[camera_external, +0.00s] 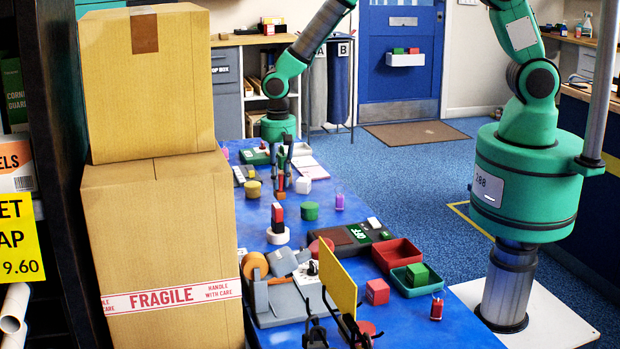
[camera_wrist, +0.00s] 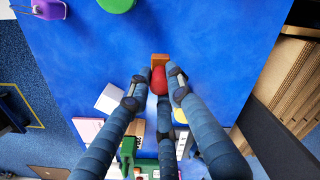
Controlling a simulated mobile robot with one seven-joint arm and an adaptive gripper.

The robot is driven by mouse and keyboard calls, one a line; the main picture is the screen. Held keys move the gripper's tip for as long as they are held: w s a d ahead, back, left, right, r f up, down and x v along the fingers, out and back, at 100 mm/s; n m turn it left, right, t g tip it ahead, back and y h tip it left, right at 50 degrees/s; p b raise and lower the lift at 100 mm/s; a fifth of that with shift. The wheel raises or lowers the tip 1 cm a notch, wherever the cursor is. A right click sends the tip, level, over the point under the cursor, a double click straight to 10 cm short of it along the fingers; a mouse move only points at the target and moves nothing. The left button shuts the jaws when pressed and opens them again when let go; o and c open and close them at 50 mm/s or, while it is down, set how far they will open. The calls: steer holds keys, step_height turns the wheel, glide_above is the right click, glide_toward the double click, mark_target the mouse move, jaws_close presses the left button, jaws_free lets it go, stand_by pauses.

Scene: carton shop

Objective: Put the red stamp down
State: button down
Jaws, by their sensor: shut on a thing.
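My gripper (camera_external: 281,188) is over the far part of the blue table, pointing down. In the wrist view, its fingers (camera_wrist: 158,90) are shut around the red stamp, with a rounded red handle (camera_wrist: 159,80) and an orange-brown wooden base (camera_wrist: 160,60) showing beyond it. In the external view the stamp (camera_external: 281,194) is small and partly covered by the fingers. I cannot tell whether its base touches the table.
A yellow cylinder (camera_external: 253,189) is on the left. A red-and-black item (camera_external: 278,213) stands in front. Bare blue surface (camera_wrist: 215,40) lies around the stamp.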

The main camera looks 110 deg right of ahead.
steer(key=shift+f, duration=1.2)
steer(key=shift+f, duration=0.15)
steer(key=c, duration=1.6)
jaws_free()
step_height(320, 180, up, 12)
steer(key=shift+r+p, duration=0.15)
steer(key=shift+p, duration=0.75)
